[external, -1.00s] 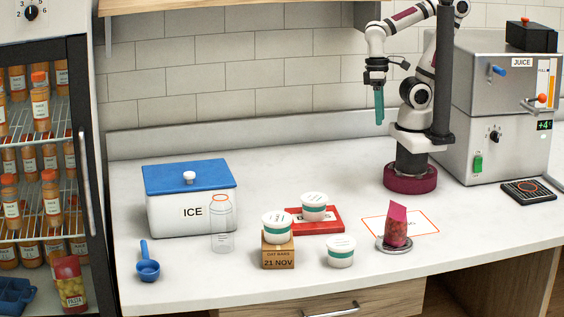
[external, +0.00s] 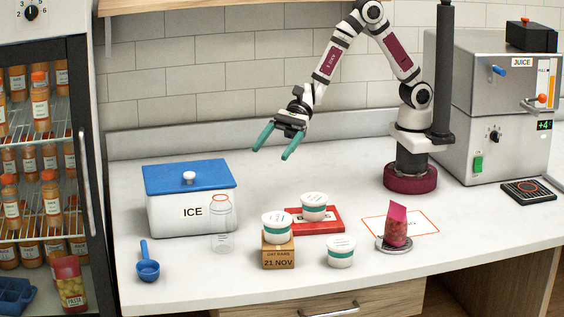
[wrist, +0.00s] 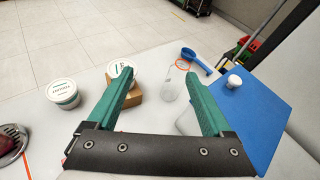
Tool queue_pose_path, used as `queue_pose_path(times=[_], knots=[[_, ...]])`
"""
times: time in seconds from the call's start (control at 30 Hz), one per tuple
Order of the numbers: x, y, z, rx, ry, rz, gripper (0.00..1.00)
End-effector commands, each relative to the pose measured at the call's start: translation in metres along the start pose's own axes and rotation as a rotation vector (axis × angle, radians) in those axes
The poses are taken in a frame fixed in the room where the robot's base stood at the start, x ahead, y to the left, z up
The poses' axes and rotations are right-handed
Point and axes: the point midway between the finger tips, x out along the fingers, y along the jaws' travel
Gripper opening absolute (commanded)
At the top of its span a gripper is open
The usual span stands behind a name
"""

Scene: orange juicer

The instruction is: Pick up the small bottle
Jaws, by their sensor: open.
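The small bottle (external: 221,228) is clear with an orange ring at its neck. It stands upright on the counter, just in front of the right side of the ice box (external: 160,213). In the wrist view the bottle (wrist: 169,87) shows between the finger lines, beyond the tips. My gripper (external: 276,148) is open and empty, with teal fingers, up in the air behind and to the right of the bottle. In the wrist view my gripper (wrist: 158,78) has its fingers wide apart.
A cardboard box (external: 278,256) with a white tub (external: 277,226) on it stands right of the bottle. A blue scoop (external: 147,267) lies to the left. Another tub sits on a red tray (external: 329,225), one (external: 341,251) on the counter.

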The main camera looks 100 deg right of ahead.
Motion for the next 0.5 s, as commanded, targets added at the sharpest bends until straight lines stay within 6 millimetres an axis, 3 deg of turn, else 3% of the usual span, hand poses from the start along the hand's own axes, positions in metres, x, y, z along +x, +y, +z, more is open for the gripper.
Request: queue_pose_path(times=[0.03, 0.13, 0.23, 0.5], knots=[[0.009, -0.012, -0.015, 0.070, 0.015, -0.049, 0.84], [0.019, -0.028, -0.031, 0.156, 0.029, -0.120, 0.84], [0.037, -0.033, -0.035, 0.171, 0.031, -0.133, 0.84], [0.109, -0.043, -0.037, 0.170, 0.029, -0.133, 0.84]])
